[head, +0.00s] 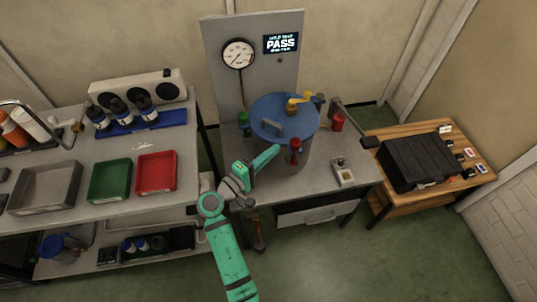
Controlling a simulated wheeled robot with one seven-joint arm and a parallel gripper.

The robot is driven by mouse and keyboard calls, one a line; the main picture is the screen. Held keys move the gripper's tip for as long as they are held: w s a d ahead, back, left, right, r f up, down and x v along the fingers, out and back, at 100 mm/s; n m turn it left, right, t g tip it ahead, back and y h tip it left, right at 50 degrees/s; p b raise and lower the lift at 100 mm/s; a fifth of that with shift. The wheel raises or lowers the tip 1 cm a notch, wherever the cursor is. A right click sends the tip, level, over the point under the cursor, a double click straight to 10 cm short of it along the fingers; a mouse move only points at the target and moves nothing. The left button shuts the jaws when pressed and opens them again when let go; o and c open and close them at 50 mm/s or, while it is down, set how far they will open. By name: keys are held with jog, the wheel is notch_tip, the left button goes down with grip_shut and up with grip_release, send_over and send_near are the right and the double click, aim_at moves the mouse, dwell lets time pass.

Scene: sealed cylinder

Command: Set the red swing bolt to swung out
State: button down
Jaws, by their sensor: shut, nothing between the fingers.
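The sealed cylinder stands on the grey bench with a blue lid (272,112) that has a grey handle. The red swing bolt (294,151) is at the lid's front right edge and looks upright against the rim. My gripper (277,150) is shut and empty, just left of the red bolt at the cylinder's front. A small gap seems to separate them, but contact is hard to judge. The bolt's lower end is too small to make out.
A green bolt (244,122) is at the lid's left, with yellow (293,104) and blue (318,101) ones at the back. Another red part (337,122) and a dark lever (352,127) are at the right. A gauge panel (222,65) stands behind.

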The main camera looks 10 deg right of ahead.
aim_at(294, 152)
jog(key=x, duration=0.6)
jog(key=shift+d, duration=0.15)
